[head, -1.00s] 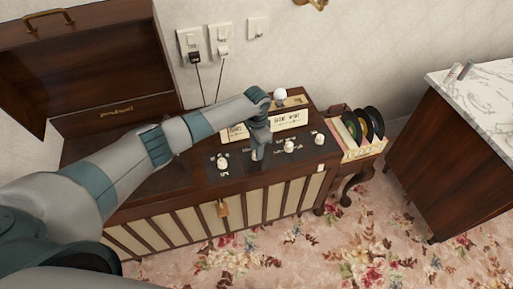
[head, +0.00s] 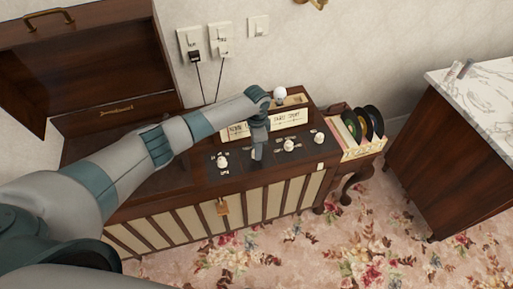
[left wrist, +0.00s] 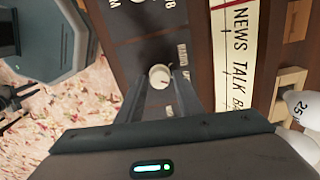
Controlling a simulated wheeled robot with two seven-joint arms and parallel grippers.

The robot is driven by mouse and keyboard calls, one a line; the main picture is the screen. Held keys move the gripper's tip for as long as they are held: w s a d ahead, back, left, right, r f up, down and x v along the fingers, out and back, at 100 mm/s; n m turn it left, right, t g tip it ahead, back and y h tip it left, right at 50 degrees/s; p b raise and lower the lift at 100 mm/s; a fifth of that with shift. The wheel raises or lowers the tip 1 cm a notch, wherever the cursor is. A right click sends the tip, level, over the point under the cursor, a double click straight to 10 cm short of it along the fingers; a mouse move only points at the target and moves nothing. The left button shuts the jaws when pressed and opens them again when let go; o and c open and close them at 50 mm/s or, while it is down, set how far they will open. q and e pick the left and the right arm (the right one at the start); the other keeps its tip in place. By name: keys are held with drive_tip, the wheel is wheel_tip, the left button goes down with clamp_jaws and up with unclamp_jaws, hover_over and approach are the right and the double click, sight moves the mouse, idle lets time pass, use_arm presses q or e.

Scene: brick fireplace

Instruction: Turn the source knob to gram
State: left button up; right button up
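The wooden record-player cabinet (head: 185,205) has a dark control panel with several cream knobs. My left gripper (head: 258,153) points down at the panel from above, over a knob between the left knob (head: 222,162) and another knob (head: 289,145). In the left wrist view, a cream knob (left wrist: 160,76) shows between the two fingertips of my left gripper (left wrist: 160,85). The fingers are apart, one on each side of it; contact is not clear. Small labels beside it are partly hidden and too small to read surely.
The cabinet's lid (head: 90,60) stands open at the left. A record rack (head: 365,150) stands close on the right, then a marble-topped cabinet (head: 440,165). Flowered carpet (head: 330,250) lies free in front.

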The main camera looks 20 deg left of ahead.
use_arm(q)
drive_tip(key=shift+o, duration=0.6)
drive_tip(key=shift+r, duration=0.1)
drive_tip(key=shift+r, duration=0.5)
wheel_tip(320, 180, up, 16)
drive_tip(key=b, duration=0.3)
drive_tip(key=shift+r, duration=0.1)
